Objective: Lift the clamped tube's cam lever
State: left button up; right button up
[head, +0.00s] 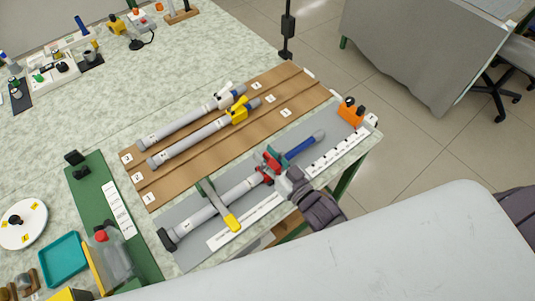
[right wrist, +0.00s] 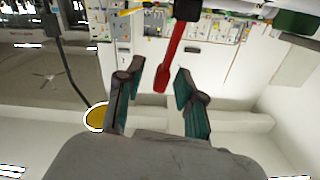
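The clamped grey tube (head: 208,212) lies on a grey mat at the front of the table, with a blue rod (head: 304,145) at its far right end. A green clamp bar with a yellow handle (head: 232,221) crosses the tube. The red cam lever (head: 266,170) is at the collar between tube and rod, partly hidden by my right gripper (head: 272,167). In the right wrist view the red lever (right wrist: 172,58) shows between and beyond the fingertips. The right gripper (right wrist: 158,70) is open there, its teal-padded fingers apart. My left gripper is not in view.
Two more grey tubes, one with a white collar (head: 224,100) and one with a yellow collar (head: 238,113), lie on the brown grooved board (head: 190,165). An orange block (head: 350,111) stands at the mat's right end. A green plate (head: 92,200) lies left.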

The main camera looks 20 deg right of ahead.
grip_shut()
jog(key=shift+s+a+r+n+p, duration=0.1)
jog(key=shift+s+a+n+p, duration=0.05)
jog(key=shift+a+n+p, duration=0.3)
jog(key=shift+s+a+n, duration=0.1)
jog(key=shift+a+n, duration=0.1)
jog(key=shift+n, duration=0.65)
grip_release()
jog(key=v, duration=1.2)
